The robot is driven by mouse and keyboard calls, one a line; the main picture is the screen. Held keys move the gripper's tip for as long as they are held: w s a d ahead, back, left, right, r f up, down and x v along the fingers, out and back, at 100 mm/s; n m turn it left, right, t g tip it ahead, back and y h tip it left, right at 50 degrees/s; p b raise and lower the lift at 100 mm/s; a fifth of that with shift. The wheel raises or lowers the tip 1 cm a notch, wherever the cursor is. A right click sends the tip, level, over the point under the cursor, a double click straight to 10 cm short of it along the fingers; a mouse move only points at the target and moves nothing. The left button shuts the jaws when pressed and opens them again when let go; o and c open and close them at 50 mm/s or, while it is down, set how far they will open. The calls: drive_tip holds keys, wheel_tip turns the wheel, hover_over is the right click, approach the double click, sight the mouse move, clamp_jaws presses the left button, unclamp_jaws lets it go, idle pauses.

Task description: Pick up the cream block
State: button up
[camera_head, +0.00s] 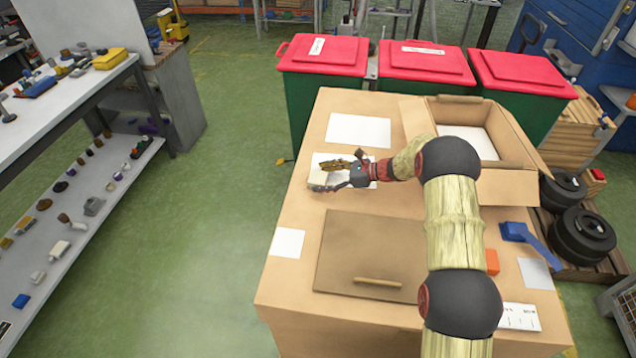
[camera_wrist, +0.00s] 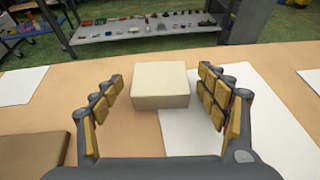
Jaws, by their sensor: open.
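The cream block (camera_wrist: 160,86) is a pale, flat-topped block on the tan table, seen between my gripper's fingers in the wrist view. It rests partly on bare table and partly at the edge of a white sheet (camera_wrist: 220,140). My gripper (camera_wrist: 163,98) is open, with one padded finger to each side of the block and visible gaps between. In the head view the block (camera_head: 318,179) sits near the table's left edge, with my gripper (camera_head: 335,176) low beside it. The gripper partly hides the block there.
An open cardboard box (camera_head: 515,184) stands at the table's back right. A brown panel with a handle (camera_head: 375,250) lies in front. A blue object (camera_head: 515,231) and an orange block (camera_head: 492,262) lie at the right. Red-lidded bins (camera_head: 325,55) stand behind the table.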

drive_tip(key=shift+a, duration=0.1)
drive_tip(key=shift+c, duration=1.4)
drive_tip(key=c, duration=1)
